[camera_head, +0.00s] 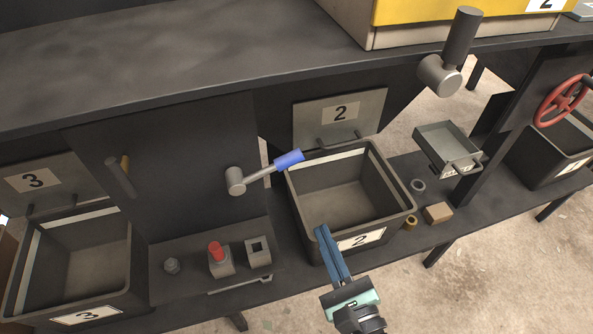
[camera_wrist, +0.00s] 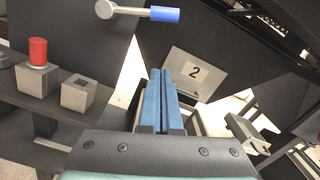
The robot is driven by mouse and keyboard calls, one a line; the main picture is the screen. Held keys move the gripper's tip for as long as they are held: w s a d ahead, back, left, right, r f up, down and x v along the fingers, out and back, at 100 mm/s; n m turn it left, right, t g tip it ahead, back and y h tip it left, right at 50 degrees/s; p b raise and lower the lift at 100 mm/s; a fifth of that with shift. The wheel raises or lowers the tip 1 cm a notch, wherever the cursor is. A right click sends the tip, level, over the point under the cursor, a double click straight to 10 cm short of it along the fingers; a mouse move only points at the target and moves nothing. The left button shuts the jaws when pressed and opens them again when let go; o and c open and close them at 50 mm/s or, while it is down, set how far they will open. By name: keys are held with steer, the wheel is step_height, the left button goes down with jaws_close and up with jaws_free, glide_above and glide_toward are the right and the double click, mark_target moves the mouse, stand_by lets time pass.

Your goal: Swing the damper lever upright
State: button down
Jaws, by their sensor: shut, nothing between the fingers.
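The damper lever (camera_head: 263,172) has a grey round hub (camera_head: 235,181), a thin metal arm and a blue grip (camera_head: 288,160). It sticks out to the right from the dark upright panel, nearly level and tilted slightly up in the head view. In the wrist view its blue grip (camera_wrist: 165,14) shows at the top, with the hub (camera_wrist: 105,9) to its left. My gripper (camera_head: 321,230) is shut with nothing between its long blue fingers. It is over the front of the bin marked 2, below and right of the lever, not touching it. In the wrist view the fingers (camera_wrist: 161,72) point towards the panel marked 2.
The open bin marked 2 (camera_head: 408,207) stands below the lever's grip. A red button (camera_head: 216,252) and grey blocks stand below the hub. A grey tray (camera_head: 421,133) and a red handwheel (camera_head: 562,102) are to the right. The dark upper deck (camera_head: 180,60) overhangs the panel.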

steer(key=w+a+r+p, duration=0.2)
steer(key=w+a+r, duration=0.2)
steer(key=w, duration=0.5)
steer(key=shift+w+a+r+p, duration=0.15)
steer(key=shift+w+a+p, duration=0.05)
steer(key=shift+a+p, duration=0.2)
steer(key=shift+r+n, duration=0.35)
steer(key=shift+n, duration=0.05)
